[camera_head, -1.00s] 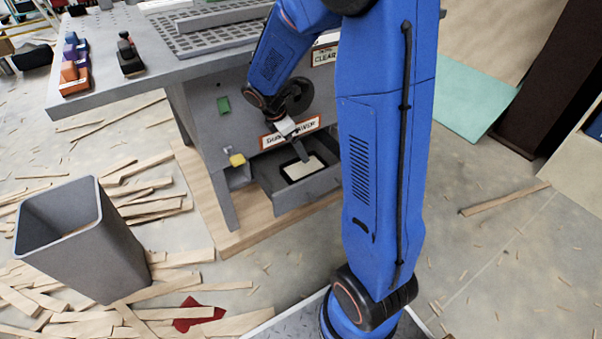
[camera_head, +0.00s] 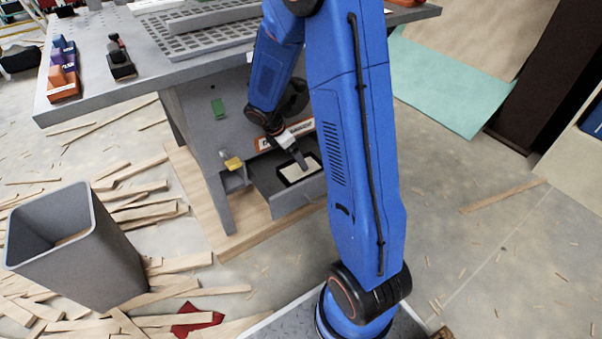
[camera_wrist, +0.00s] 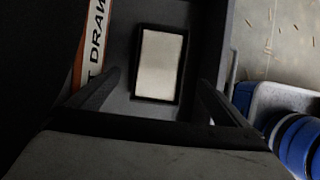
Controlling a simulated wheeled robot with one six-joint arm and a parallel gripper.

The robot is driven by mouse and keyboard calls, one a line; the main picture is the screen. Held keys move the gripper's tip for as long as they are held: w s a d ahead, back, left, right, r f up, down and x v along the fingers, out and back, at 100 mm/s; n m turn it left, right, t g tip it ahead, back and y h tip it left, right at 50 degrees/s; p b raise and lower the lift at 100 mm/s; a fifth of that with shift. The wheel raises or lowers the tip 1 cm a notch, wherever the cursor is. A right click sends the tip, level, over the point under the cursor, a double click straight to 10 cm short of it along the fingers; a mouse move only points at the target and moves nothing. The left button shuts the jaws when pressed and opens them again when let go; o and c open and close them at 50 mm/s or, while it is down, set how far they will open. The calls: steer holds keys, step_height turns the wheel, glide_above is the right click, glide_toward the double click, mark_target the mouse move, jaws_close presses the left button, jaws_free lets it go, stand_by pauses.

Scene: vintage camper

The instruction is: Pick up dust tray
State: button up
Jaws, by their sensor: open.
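The dust tray (camera_head: 299,169) is a black-rimmed rectangle with a pale inside, lying in an open grey drawer (camera_head: 290,204) under the workbench. In the wrist view the tray (camera_wrist: 160,63) lies flat in the drawer, just ahead of my fingers. My gripper (camera_head: 302,164) is at the drawer, over the tray as the head view shows it. In the wrist view my gripper (camera_wrist: 158,95) is open, with one finger on each side of the tray's near part. I see no contact. My arm hides part of the drawer's right side.
The workbench (camera_head: 130,93) stands above the drawer, with a label (camera_head: 262,144) on its front. A yellow padlock-like piece (camera_head: 234,163) is left of the drawer. A grey bin (camera_head: 75,255) stands at the left among wood scraps. The floor at right is mostly clear.

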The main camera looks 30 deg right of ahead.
mark_target(301, 174)
steer(key=shift+x, duration=5.15)
steer(key=c, duration=1)
